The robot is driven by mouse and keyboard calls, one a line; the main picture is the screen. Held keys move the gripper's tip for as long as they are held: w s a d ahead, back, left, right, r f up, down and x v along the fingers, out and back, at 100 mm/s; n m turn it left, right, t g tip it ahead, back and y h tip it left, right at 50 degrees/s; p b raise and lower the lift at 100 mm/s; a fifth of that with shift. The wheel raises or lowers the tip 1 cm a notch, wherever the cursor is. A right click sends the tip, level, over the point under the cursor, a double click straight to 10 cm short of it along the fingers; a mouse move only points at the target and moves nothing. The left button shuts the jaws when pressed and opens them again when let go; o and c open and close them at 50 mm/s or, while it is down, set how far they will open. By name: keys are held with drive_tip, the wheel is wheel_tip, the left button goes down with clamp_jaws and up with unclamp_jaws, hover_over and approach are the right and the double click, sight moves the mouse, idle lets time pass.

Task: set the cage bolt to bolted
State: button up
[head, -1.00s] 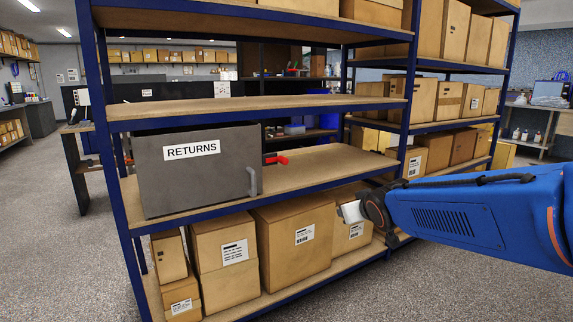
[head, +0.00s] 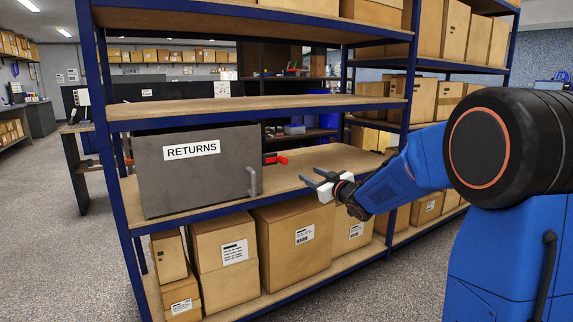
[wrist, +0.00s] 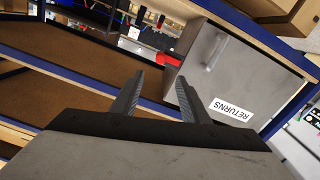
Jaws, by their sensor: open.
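The cage is a grey box (head: 200,185) labelled RETURNS, with a grey handle on its front, standing on the middle shelf in the head view. Its bolt shows as a red piece (head: 277,160) sticking out at the box's right side. In the wrist view the red bolt (wrist: 168,60) lies beyond my fingers, beside the grey box (wrist: 228,68). My gripper (head: 318,180) is open and empty, to the right of the bolt and apart from it, at the shelf's front. In the wrist view its two fingers (wrist: 156,95) are spread. The bolt's mount is mostly hidden.
The bare shelf board (head: 300,180) is clear right of the box. A blue shelf edge (head: 230,205) runs along the front. Another shelf (head: 250,108) is above the box, and cardboard boxes (head: 290,240) fill the shelf below.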

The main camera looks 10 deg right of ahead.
sight(286, 163)
drive_tip(key=x, duration=1.7)
drive_tip(key=shift+w+a, duration=0.2)
drive_tip(key=shift+a, duration=0.15)
drive_tip(key=shift+c, duration=0.5)
